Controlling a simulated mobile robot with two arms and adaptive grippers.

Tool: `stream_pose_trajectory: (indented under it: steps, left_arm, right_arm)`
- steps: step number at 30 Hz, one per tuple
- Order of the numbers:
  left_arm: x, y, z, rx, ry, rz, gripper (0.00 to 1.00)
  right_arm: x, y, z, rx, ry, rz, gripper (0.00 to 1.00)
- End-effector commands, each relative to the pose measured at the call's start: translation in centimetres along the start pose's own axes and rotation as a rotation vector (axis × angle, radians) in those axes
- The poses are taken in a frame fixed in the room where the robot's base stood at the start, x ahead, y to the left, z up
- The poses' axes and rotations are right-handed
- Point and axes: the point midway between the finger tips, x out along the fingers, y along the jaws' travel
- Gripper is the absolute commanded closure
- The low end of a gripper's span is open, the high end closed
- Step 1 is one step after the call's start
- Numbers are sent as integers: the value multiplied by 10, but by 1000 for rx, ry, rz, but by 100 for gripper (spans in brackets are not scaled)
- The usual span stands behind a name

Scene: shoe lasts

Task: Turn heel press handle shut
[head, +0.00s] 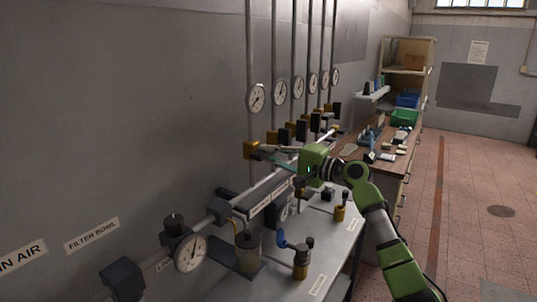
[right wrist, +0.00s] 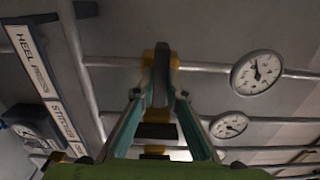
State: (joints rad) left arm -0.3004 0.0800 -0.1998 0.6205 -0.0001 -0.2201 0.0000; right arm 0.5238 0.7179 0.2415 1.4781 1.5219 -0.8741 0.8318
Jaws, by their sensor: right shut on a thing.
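My right gripper (head: 268,157) reaches in from the right to the nearest yellow valve (head: 251,150) on the wall pipes. In the right wrist view its two teal fingers (right wrist: 161,82) are shut on a dark handle (right wrist: 160,92), one finger on each side. Yellow valve parts (right wrist: 148,60) show behind the fingertips. A label reading HEEL PRESS (right wrist: 30,58) lies at the left of that view. In the head view the gripper partly hides the handle, so its exact angle is hard to tell there. My left gripper is out of view.
Several similar valves and round gauges (head: 257,97) run along the wall beyond. Below stand a large gauge (head: 190,253), a blue-handled fitting (head: 300,262) and a grey bench (head: 325,235). A wooden workbench (head: 400,165) stands farther back. Floor at right (head: 470,200) is clear.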

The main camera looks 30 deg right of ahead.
Motion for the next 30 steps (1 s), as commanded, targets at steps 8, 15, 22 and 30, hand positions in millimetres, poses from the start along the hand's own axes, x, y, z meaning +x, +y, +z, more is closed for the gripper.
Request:
stream_pose_trajectory:
  steps: [8,15,22,30]
  left_arm:
    - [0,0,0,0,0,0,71]
    - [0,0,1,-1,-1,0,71]
    - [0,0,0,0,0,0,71]
    - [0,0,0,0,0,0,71]
  right_arm:
    - [0,0,0,1,1,-1,71]
    - [-4,0,0,0,1,0,71]
    - [-42,2,-1,-1,2,2,71]
    - [-96,1,-1,0,2,2,71]
